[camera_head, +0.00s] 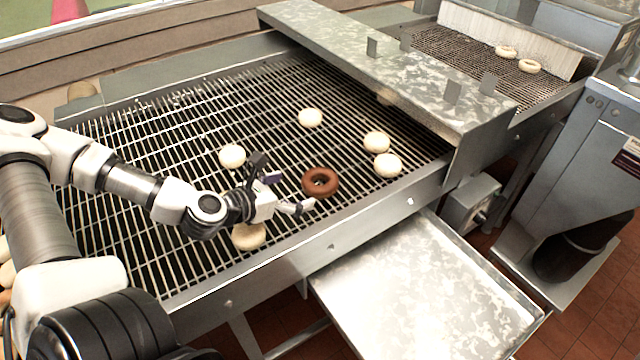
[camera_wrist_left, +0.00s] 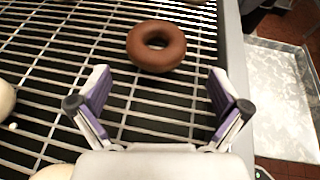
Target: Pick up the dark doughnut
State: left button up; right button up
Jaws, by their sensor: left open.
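The dark doughnut (camera_head: 320,193) is a brown ring lying flat on the wire conveyor grid (camera_head: 170,240), near its front edge. My left gripper (camera_head: 285,193) is just to the left of it, low over the grid. In the left wrist view the dark doughnut (camera_wrist_left: 141,54) lies ahead of the open, empty fingers of my left gripper (camera_wrist_left: 158,95), roughly centred between them and apart from both. My right gripper is not in view.
Pale doughnuts lie around on the grid, including one (camera_head: 249,237) beside my left gripper and one (camera_head: 388,165) to the right. A metal hood (camera_head: 390,70) spans the conveyor. A metal rail (camera_head: 350,232) and a lower tray (camera_head: 430,290) are in front.

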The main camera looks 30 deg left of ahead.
aim_at(311, 184)
pick_arm(q)
jog(key=shift+w+a+f+b, duration=0.2)
jog(key=shift+w+f+b, duration=0.3)
jog(key=shift+w+f, duration=0.05)
jog(key=shift+w+a+f+b, duration=0.2)
jog(key=shift+w+f+b, duration=0.25)
jog(key=shift+w+f, duration=0.1)
jog(key=shift+w+d+b, duration=0.15)
jog(key=shift+w+b, duration=0.15)
jog(key=shift+b, duration=0.05)
jog(key=shift+w+d+r, duration=0.2)
jog(key=shift+d+r, duration=0.05)
jog(key=shift+d, duration=0.1)
jog(key=b+x, duration=0.2)
jog(key=x, duration=0.2)
jog(key=shift+w+f, duration=0.15)
jog(key=shift+w+d, duration=0.1)
jog(key=shift+w, duration=0.15)
jog(key=shift+s, duration=0.1)
jog(key=shift+c, duration=1.1)
jog(key=c, duration=0.6)
